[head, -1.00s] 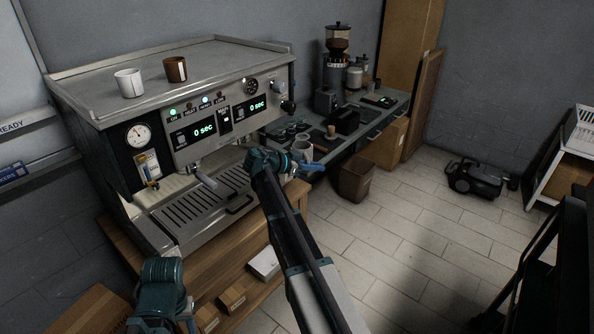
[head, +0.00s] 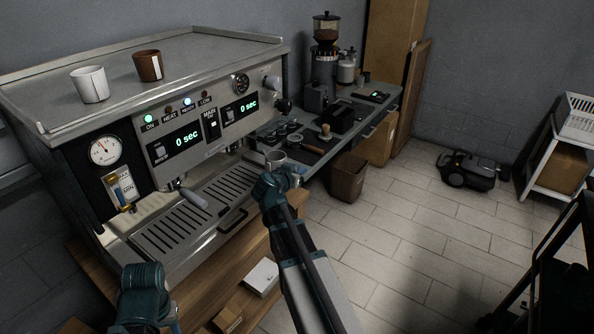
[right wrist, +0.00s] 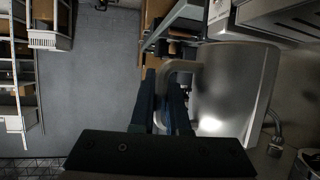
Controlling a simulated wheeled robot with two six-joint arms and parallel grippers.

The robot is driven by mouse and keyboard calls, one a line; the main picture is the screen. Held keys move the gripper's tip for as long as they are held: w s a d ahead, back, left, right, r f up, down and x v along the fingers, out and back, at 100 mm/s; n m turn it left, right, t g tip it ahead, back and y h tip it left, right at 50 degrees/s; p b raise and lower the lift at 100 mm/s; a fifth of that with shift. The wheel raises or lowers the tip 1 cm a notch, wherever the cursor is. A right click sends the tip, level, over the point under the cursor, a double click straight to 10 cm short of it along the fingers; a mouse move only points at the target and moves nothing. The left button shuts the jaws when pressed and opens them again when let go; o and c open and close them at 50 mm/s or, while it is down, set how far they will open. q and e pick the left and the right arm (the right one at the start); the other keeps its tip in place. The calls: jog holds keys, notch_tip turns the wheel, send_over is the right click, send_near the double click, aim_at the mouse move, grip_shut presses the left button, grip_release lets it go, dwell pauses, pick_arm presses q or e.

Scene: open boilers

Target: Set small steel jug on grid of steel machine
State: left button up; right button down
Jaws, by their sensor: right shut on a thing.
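The small steel jug (head: 276,157) is in the head view just right of the steel machine's front right corner. It looks upright. My right gripper (head: 292,174) is mostly hidden behind its own wrist there. In the right wrist view, the right gripper (right wrist: 166,112) is shut on the handle of the jug (right wrist: 236,92), whose body lies to the right of the fingers. The steel machine (head: 92,196) stands at the left, with its slotted grid (head: 172,232) low at the front, apart from the jug. My left wrist shows at the bottom left; its fingers are out of view.
A white cup (head: 90,86) and a brown cup (head: 148,66) stand on the machine's top. A portafilter handle (head: 193,199) juts out over the grid. A side counter (head: 385,118) carries a grinder (head: 326,58). A bin (head: 347,178) stands on the floor.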

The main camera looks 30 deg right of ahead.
jog(key=w+a+f+b, duration=0.2)
jog(key=w+a+f, duration=0.1)
jog(key=w, duration=0.7)
jog(key=shift+a+b, duration=0.35)
jog(key=shift+a, duration=0.2)
jog(key=shift+f+b, duration=0.4)
dwell(0.7)
jog(key=shift+f+b, duration=0.35)
jog(key=shift+f, duration=0.15)
jog(key=c, duration=0.8)
grip_release()
jog(key=shift+c, duration=0.2)
